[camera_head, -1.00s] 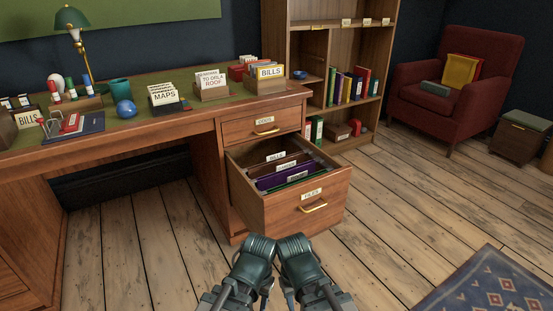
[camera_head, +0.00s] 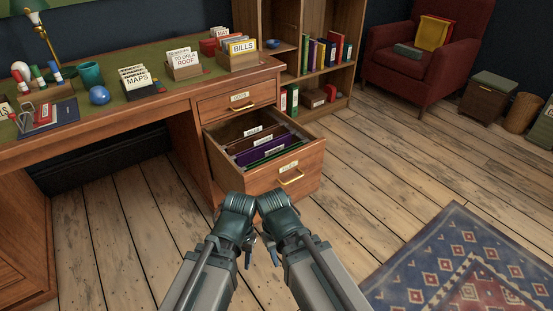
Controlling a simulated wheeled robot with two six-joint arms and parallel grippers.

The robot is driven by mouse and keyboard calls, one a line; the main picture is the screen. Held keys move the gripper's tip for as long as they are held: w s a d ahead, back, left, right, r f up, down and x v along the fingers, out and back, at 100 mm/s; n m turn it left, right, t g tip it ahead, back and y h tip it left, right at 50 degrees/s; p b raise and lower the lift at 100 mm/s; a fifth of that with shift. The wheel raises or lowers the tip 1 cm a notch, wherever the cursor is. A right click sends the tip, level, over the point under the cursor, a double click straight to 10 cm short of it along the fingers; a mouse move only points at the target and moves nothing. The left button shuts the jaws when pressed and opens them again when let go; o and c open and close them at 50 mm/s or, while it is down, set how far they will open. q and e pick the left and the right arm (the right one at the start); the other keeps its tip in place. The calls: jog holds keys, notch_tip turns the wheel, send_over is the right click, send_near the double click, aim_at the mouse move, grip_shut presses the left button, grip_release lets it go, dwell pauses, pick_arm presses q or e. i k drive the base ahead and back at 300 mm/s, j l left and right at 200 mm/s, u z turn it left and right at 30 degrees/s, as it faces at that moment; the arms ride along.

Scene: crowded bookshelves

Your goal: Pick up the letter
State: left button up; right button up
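I cannot pick out a single letter for certain. The open lower drawer (camera_head: 304,172) of the desk holds several hanging folders with white labels, among them a purple folder (camera_head: 268,150) and a green one (camera_head: 273,157). My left gripper (camera_head: 248,256) and my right gripper (camera_head: 272,252) are close together, low in the picture, in front of the drawer. Their wrists bend downward and the arms hide most of the fingers. I cannot tell whether either is open or shut, and no held thing shows.
On the desk (camera_head: 160,103) stand card boxes labelled MAPS (camera_head: 137,81) and BILLS (camera_head: 242,47), a box reading TO ORLA ROOF (camera_head: 184,60), and a blue ball (camera_head: 99,95). A bookshelf (camera_head: 325,98) and red armchair (camera_head: 395,75) stand behind. The floor right of the drawer is clear up to a rug (camera_head: 420,285).

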aim_at(188, 60)
jog(key=j+z, duration=0.15)
jog(key=z, duration=0.55)
jog(key=j+z, duration=0.35)
jog(key=j, duration=0.3)
jog(key=j+z, duration=0.35)
jog(key=j, duration=0.3)
jog(key=k+j, duration=0.1)
jog(key=j, duration=0.6)
jog(key=j+z, duration=0.1)
jog(key=j, duration=0.6)
jog(key=k, duration=0.05)
